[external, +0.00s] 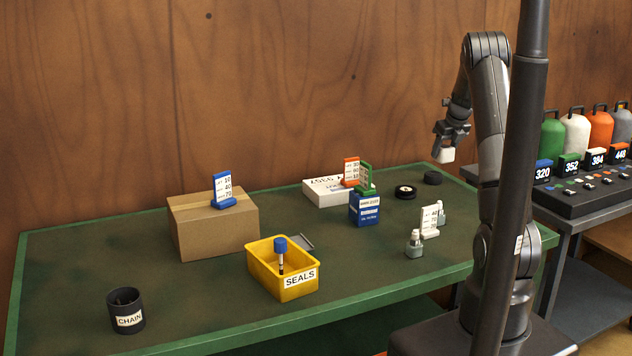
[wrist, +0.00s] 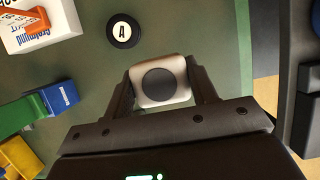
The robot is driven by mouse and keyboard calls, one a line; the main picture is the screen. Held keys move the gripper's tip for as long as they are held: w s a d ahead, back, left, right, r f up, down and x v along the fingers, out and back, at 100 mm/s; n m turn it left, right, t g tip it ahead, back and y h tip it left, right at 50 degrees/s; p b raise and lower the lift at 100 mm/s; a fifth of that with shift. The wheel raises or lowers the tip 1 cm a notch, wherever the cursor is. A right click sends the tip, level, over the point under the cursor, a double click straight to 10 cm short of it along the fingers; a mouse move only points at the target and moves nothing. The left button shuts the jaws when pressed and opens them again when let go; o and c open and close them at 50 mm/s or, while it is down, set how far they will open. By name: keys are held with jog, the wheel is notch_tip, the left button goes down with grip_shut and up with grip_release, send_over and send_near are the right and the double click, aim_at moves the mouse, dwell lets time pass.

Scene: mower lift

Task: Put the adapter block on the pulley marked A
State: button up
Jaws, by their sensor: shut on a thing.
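My gripper (external: 447,143) is shut on the adapter block, a small white block (external: 446,156), and holds it in the air above the far right part of the table. In the wrist view the adapter block (wrist: 160,101) sits between the fingers and shows a dark round patch on its face. The pulley marked A, a flat black disc (wrist: 123,31) with a white label, lies up and left of the block in the wrist view. In the external view this pulley (external: 405,192) lies on the green table, below and left of my gripper, apart from the block.

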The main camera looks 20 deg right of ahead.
jog(key=w+a+f, duration=0.2)
jog(key=w, duration=0.1)
jog(key=w+a+f, duration=0.2)
jog(key=a, duration=0.1)
jog(key=w+a+f, duration=0.2)
jog(key=w, duration=0.1)
jog(key=shift+w+a+f, duration=0.3)
jog(key=shift+a+f, duration=0.1)
jog(key=shift+f, duration=2)
jog(key=shift+f, duration=0.1)
jog(key=o, duration=1)
